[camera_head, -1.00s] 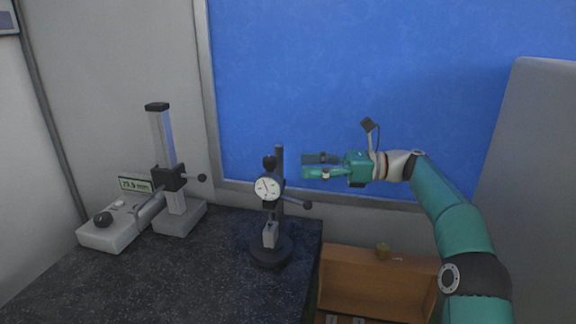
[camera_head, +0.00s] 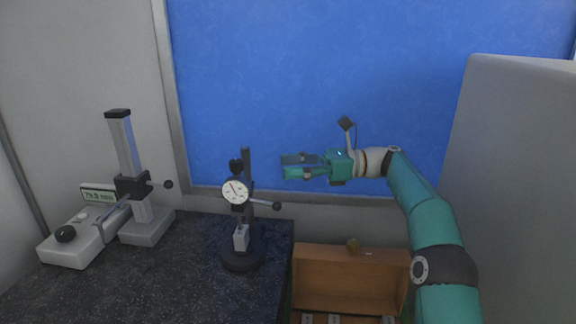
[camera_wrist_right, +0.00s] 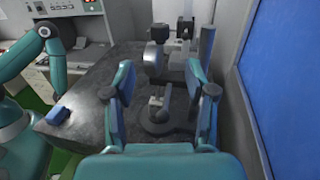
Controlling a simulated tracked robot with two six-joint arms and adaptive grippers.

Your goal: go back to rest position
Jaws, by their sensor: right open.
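My right gripper (camera_head: 290,167) is raised in front of the blue panel, to the right of the dial gauge stand and above the tabletop. Its fingers point left in the head view and hold nothing. In the right wrist view its two fingers (camera_wrist_right: 163,97) are spread apart, with the gauge stand (camera_wrist_right: 165,112) showing between and beyond them. My left gripper is not in the head view.
A dial gauge stand (camera_head: 236,192) holds a small grey block on the dark speckled table (camera_head: 190,280). A height gauge with digital readout (camera_head: 100,193) stands at the left.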

